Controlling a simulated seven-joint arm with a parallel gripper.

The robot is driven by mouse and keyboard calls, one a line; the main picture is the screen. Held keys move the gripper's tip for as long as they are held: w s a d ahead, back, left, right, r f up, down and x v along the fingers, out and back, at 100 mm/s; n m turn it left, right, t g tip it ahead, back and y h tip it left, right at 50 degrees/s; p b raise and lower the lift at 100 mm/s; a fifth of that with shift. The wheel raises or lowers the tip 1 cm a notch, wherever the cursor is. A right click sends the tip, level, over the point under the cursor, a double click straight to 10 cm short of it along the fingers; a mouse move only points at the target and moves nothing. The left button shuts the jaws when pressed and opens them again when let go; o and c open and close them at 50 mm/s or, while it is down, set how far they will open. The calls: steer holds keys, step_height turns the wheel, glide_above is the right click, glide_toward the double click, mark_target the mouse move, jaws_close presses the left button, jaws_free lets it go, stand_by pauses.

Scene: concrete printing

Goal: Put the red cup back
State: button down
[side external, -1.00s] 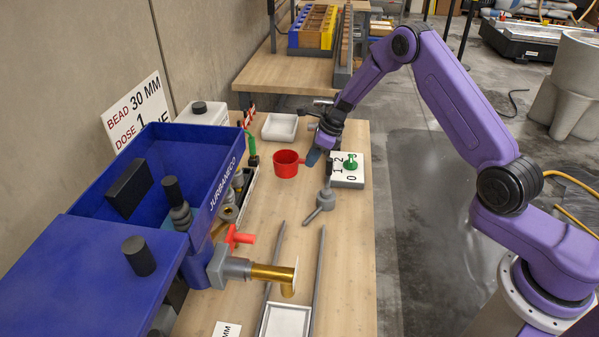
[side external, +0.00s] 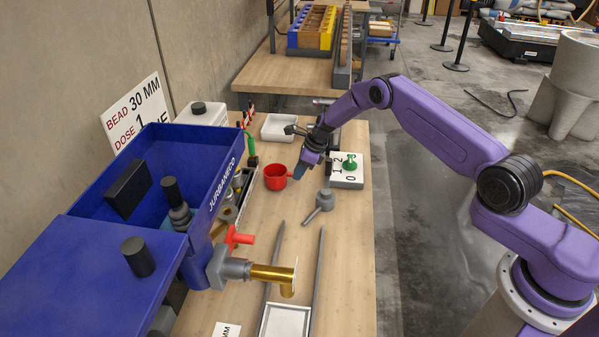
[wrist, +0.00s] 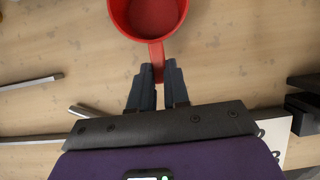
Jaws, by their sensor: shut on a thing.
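The red cup (side external: 276,177) is upright at or just above the wooden table in the side view; I cannot tell whether its base touches the wood. Its open mouth and empty red inside show at the top of the wrist view (wrist: 150,14). My gripper (side external: 298,172) is at the cup's right side. In the wrist view, the two dark fingers of my gripper (wrist: 157,76) are shut on the cup's handle (wrist: 157,54).
A white tray (side external: 280,127) lies behind the cup. A white dial box with a green knob (side external: 349,165) stands to the right. The blue hopper machine (side external: 150,180) stands to the left.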

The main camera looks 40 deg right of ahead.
steer(key=shift+f, duration=0.25)
steer(key=shift+f, duration=0.1)
steer(key=c, duration=1.1)
jaws_free()
steer(key=v, duration=1.2)
